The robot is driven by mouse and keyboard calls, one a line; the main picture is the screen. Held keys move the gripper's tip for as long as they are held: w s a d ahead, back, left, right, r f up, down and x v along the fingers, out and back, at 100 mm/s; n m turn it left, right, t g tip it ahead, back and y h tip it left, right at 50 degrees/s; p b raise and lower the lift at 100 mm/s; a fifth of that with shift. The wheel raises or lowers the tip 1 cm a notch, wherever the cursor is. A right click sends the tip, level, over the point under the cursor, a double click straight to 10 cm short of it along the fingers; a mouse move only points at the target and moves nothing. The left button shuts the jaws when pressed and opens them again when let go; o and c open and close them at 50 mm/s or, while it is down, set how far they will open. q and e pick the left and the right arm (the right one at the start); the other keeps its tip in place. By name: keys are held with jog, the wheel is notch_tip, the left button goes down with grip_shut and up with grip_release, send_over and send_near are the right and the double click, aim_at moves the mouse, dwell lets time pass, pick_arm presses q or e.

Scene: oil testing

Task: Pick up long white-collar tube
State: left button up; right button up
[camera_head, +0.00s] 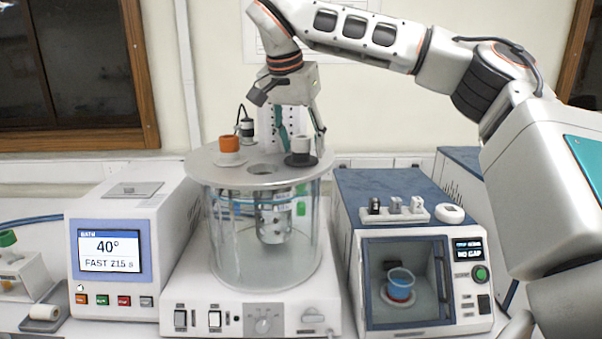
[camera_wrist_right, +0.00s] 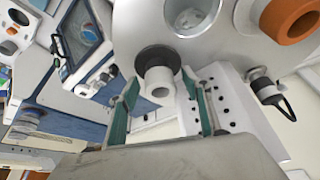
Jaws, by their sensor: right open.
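The white-collar tube (camera_head: 301,145) stands upright in the round lid of the glass bath. Its white top rises from a black ring, and the part below is partly hidden by glass and lid. My right gripper (camera_head: 299,127) is open just above and around the white top. In the right wrist view, the white top (camera_wrist_right: 159,80) lies between the tips of the two green-lined fingers of the right gripper (camera_wrist_right: 164,92), with a gap on each side. I cannot tell how deep the fingers reach around it. My left gripper is not in view.
An orange-topped tube (camera_head: 229,145) and a black cabled probe (camera_head: 247,130) stand in the same lid (camera_head: 205,165), beside an empty hole. A display unit (camera_head: 115,245) stands left. A glass-doored box (camera_head: 400,190) with a blue cup (camera_head: 400,284) inside stands right.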

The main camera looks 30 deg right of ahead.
jog(key=shift+d+f, duration=0.1)
jog(key=shift+f, duration=0.1)
grip_shut()
jog(key=shift+r, duration=0.1)
notch_tip(320, 180, up, 20)
dwell(1.1)
dwell(0.5)
